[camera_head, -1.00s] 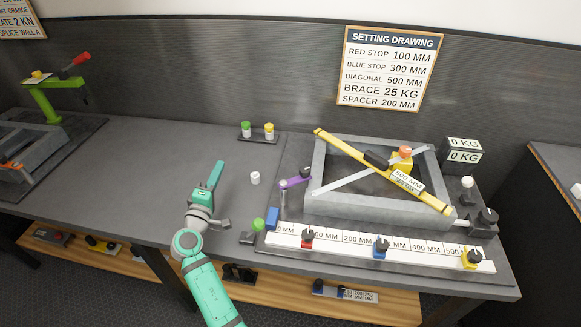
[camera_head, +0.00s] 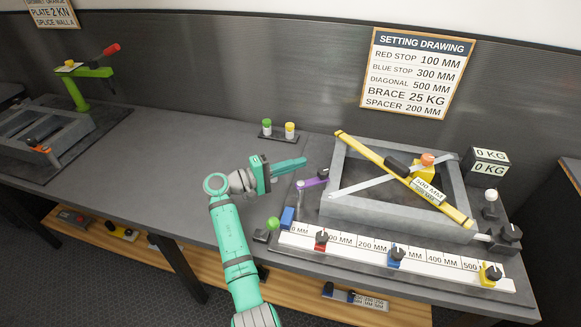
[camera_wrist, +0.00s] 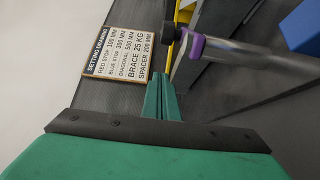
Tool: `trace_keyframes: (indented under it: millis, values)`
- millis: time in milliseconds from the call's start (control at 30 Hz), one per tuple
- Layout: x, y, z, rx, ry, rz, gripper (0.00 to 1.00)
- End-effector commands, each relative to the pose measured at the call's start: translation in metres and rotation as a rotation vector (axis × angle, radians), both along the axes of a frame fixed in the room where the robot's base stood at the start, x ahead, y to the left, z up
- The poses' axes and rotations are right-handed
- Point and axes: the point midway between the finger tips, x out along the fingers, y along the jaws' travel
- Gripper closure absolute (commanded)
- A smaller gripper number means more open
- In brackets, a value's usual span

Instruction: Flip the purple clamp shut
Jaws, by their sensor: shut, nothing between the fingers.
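The purple clamp (camera_head: 313,182) is at the left edge of the grey frame (camera_head: 333,172) on the table. Its purple arm slants up to the right from a grey post, with a dark tip at its right end. In the wrist view, the purple part of the clamp (camera_wrist: 196,46) is close by, between a dark tip and a grey bar. My gripper (camera_head: 303,162) is shut and empty. Its fingers lie just behind and above the clamp in the head view. They also show in the wrist view (camera_wrist: 161,92), just below the dark tip; I cannot tell if they touch it.
A yellow level (camera_head: 405,178) and a pale diagonal bar (camera_head: 365,187) lie across the frame. The ruler (camera_head: 365,246) with red, blue and yellow stops lies in front.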

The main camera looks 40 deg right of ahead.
Motion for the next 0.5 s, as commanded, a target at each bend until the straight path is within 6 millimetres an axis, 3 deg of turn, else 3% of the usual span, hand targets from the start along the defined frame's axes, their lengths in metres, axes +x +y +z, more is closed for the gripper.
trace_keyframes:
  millis: [267,500]
  values:
    - [-0.016,-0.051,0.000,0.001,0.001,-0.002,1.00]
    - [-0.038,-0.034,-0.001,0.001,-0.001,0.001,1.00]
